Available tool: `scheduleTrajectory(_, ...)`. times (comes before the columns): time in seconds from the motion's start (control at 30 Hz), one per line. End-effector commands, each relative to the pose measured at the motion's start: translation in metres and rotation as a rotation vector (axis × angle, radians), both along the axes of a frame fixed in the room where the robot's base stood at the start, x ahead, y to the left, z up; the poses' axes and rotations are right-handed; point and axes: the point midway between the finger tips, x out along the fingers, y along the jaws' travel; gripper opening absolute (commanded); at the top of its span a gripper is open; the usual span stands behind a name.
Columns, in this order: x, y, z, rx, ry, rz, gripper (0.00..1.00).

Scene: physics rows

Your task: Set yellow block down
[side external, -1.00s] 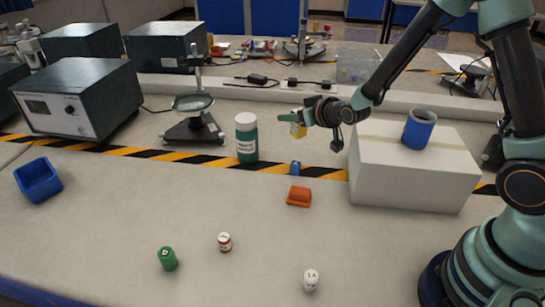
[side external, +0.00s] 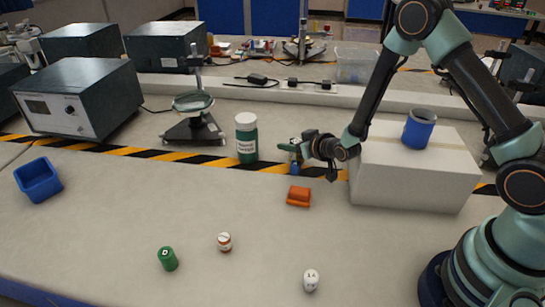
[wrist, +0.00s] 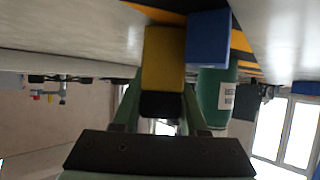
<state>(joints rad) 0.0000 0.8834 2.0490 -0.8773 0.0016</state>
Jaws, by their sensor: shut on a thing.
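The yellow block (wrist: 163,57) is between the fingers of my gripper (wrist: 161,95) in the wrist view, and the gripper is shut on it. The blue block (wrist: 208,38) is close beside it on the right in that view; I cannot tell whether they touch. In the side view my gripper (side external: 292,150) is low, at the blue block (side external: 295,168) by the striped tape. I cannot make out the yellow block there; the fingers seem to hide it. Whether its underside touches the table is not clear.
A green bottle with a white lid (side external: 246,138) stands left of my gripper. A white box (side external: 415,175) bearing a blue cup (side external: 419,128) is to the right. An orange piece (side external: 299,196) lies nearer the camera.

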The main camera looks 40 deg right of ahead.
Motion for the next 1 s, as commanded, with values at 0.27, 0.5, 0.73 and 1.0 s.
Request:
scheduleTrajectory(0.27,0.000,0.000,-0.003,0.000,0.000,0.000,0.46)
scheduleTrajectory(0.5,0.000,0.000,-0.003,0.000,0.000,0.000,0.72)
scheduleTrajectory(0.73,0.000,0.000,0.000,0.000,0.000,0.000,0.72)
scheduleTrajectory(1.0,-0.030,0.000,0.017,0.000,0.000,0.000,0.72)
